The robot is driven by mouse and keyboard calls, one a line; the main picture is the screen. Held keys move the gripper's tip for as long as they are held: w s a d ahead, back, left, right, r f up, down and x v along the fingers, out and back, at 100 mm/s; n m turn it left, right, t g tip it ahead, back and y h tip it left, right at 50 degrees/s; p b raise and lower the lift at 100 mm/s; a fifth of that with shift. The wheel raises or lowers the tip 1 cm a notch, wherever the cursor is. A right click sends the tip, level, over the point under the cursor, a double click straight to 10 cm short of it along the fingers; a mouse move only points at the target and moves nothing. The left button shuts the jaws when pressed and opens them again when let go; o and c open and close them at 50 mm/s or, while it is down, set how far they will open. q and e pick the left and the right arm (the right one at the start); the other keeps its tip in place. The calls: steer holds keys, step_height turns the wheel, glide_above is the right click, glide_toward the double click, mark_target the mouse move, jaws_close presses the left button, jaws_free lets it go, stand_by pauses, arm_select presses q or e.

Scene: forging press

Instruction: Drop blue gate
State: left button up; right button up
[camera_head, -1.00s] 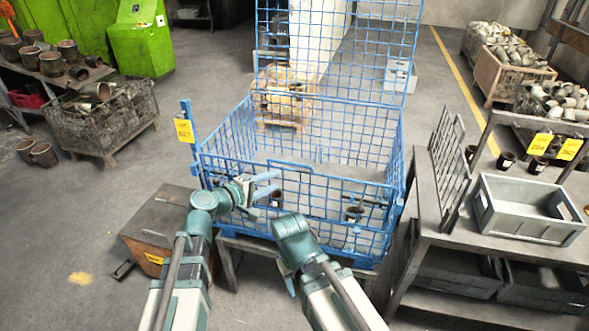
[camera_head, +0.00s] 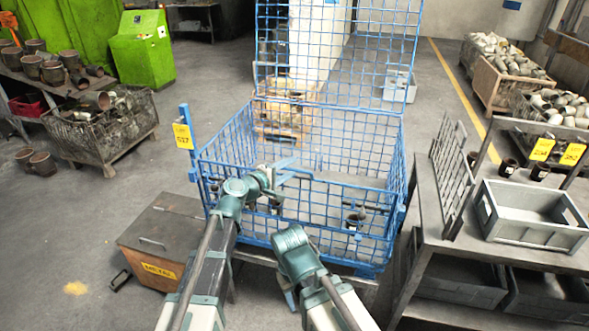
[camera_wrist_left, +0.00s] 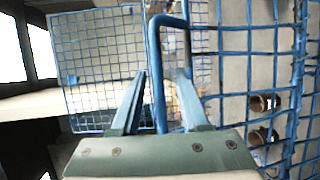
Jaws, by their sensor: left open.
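A blue wire-mesh cage (camera_head: 211,160) stands in front of me. A tall blue mesh panel (camera_head: 335,48) rises upright above its far side, and a lower mesh panel (camera_head: 330,240) closes its near side. I cannot tell which panel is the gate. My left gripper (camera_head: 286,171) is over the cage's near rim, fingers pointing right. In the left wrist view, its open fingers (camera_wrist_left: 160,78) lie on either side of a blue looped bar (camera_wrist_left: 154,60); contact is unclear. My right arm's end (camera_head: 290,296) is low before the cage; its jaws are not clear.
A grey table (camera_head: 425,215) with an empty grey crate (camera_head: 530,222) and a leaning grey rack (camera_head: 455,165) stands close on the right. A brown metal box (camera_head: 160,240) is at the left. Several dark cups (camera_wrist_left: 262,136) show behind the mesh.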

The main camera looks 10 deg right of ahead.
arm_select(q)
steer(key=shift+x, duration=1.4)
jaws_close()
steer(key=shift+s, duration=0.1)
stand_by(0.4)
